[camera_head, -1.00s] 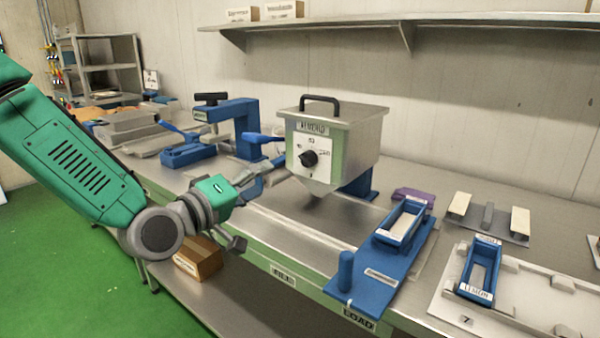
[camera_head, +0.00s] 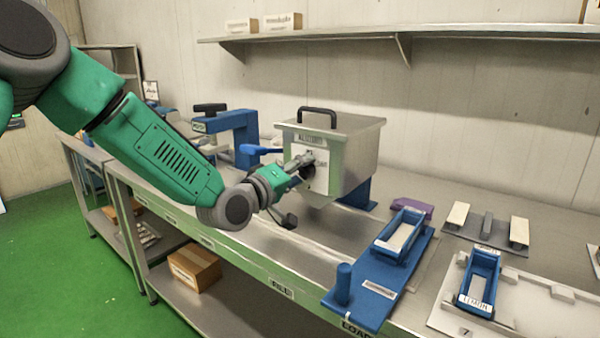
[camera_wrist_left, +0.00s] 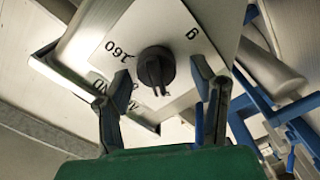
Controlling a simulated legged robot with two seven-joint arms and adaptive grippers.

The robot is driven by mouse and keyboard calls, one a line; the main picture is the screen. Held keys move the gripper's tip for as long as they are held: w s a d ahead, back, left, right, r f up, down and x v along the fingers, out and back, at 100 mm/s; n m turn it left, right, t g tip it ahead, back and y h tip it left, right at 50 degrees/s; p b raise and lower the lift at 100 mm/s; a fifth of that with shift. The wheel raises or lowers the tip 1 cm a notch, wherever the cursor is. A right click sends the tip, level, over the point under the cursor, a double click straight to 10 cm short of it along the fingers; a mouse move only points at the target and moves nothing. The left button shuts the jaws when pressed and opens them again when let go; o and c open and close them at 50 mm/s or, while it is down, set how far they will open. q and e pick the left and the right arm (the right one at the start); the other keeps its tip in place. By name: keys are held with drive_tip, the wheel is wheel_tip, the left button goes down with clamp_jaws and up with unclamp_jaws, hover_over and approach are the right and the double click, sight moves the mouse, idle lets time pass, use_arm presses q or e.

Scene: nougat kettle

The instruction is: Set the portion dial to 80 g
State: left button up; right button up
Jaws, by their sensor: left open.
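The portion dial (camera_wrist_left: 156,68) is a round black knob with a raised bar, on a white plate (camera_wrist_left: 186,25) with printed marks. In the wrist view "160" is readable at its upper left and a "g" at its upper right; lower marks are partly hidden by a finger. The bar points toward the bottom of that view. The metal kettle (camera_head: 350,150) carries the plate on its front. My left gripper (camera_wrist_left: 163,80) is open, one finger on each side of the dial, with gaps showing.
A blue lever (camera_head: 262,150) sticks out left of the kettle, near my gripper. A blue press (camera_head: 238,130) stands behind my arm. A blue sliding base with a tray (camera_head: 383,262) and a lemon mould (camera_head: 480,280) lie at the right.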

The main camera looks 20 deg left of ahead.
use_arm(q)
drive_tip(key=c, duration=1.1)
drive_tip(key=shift+c, duration=0.2)
drive_tip(key=shift+o, duration=0.2)
drive_tip(key=shift+f+m, duration=0.1)
drive_tip(key=shift+m, duration=0.2)
drive_tip(key=m, duration=0.5)
drive_tip(key=shift+s+d+m+b, duration=0.1)
drive_tip(key=shift+d+m+b, duration=0.05)
drive_tip(key=shift+m+b, duration=0.15)
drive_tip(key=m+b, duration=0.1)
drive_tip(key=m, duration=0.4)
drive_tip(key=shift+s+d, duration=0.1)
drive_tip(key=shift+d, duration=0.05)
drive_tip(key=shift+f+m, duration=0.1)
drive_tip(key=shift+m, duration=0.3)
